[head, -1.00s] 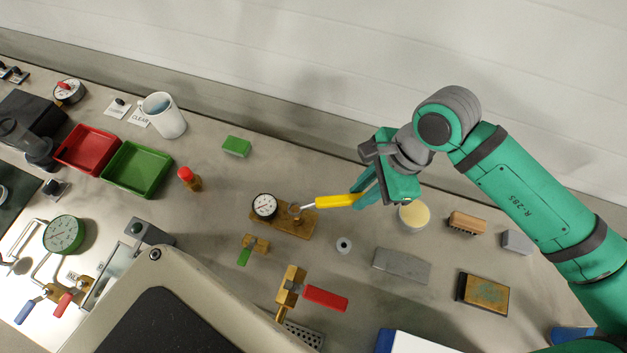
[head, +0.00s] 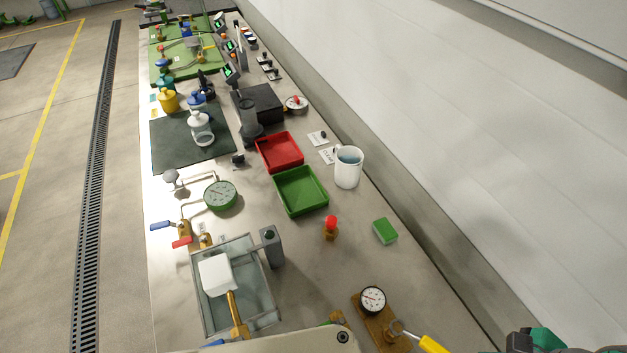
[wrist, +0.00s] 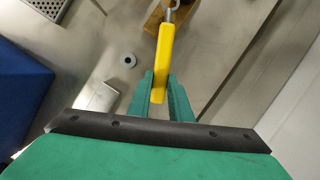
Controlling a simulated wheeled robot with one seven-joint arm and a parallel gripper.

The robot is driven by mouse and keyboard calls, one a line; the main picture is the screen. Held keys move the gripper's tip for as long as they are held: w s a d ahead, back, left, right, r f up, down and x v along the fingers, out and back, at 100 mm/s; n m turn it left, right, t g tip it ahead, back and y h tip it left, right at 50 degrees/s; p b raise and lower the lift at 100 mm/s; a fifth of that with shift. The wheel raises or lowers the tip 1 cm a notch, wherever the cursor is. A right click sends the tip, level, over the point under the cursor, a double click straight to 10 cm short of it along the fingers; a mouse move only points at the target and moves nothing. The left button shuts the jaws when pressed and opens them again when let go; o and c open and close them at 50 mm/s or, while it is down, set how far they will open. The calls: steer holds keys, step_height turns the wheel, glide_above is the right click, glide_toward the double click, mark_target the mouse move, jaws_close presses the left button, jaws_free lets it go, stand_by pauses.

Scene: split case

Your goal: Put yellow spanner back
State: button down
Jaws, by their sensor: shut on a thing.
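The yellow spanner (head: 432,345) enters the head view at the bottom edge, its grey metal end over the wooden gauge board (head: 362,309). That end meets or overlaps a fitting there; I cannot tell whether it is around it or only above it. A round white-faced gauge (head: 373,299) stands on the same board. In the wrist view my gripper (wrist: 160,92) is shut on the spanner's yellow handle (wrist: 163,58), with the metal end pointing away toward the top edge. In the head view the fingers are out of frame.
A glass tank (head: 262,306) is at lower left. A wall borders the right side.

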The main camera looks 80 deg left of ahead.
steer(key=shift+f, duration=1.55)
steer(key=shift+r, duration=0.1)
steer(key=shift+r, duration=1.45)
step_height(320, 180, down, 4)
steer(key=shift+s+f, duration=0.1)
steer(key=shift+s+h, duration=0.1)
steer(key=shift+h, duration=0.2)
steer(key=shift+w, duration=0.2)
